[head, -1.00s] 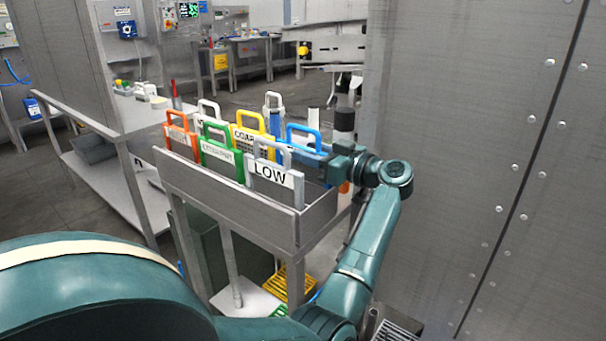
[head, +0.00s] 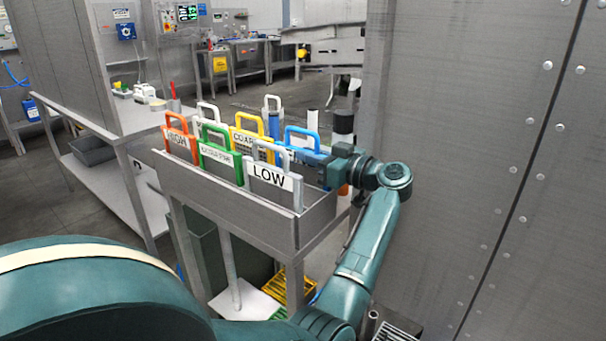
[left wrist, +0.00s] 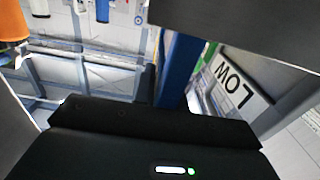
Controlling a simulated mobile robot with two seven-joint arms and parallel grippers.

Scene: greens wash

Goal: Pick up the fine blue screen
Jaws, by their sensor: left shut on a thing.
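The blue screen (head: 303,132), with a looped blue handle, stands upright in the right part of the grey metal rack, behind the grey LOW screen (head: 270,176). Its lower part is hidden by the LOW screen and my gripper, and I see no label on it. My left gripper (head: 333,166) reaches in from the right side of the rack and is shut on the blue screen's side edge. In the left wrist view, a blue upright bar (left wrist: 180,70) of the screen runs between the jaws, with the LOW label to its right. My right gripper is not in view.
The rack (head: 225,200) also holds an orange HIGH screen (head: 180,142), a green screen (head: 218,158), a yellow COARSE screen (head: 250,138) and white-handled ones close together. A metal wall (head: 490,170) stands close on the right. A steel table (head: 130,125) is at left.

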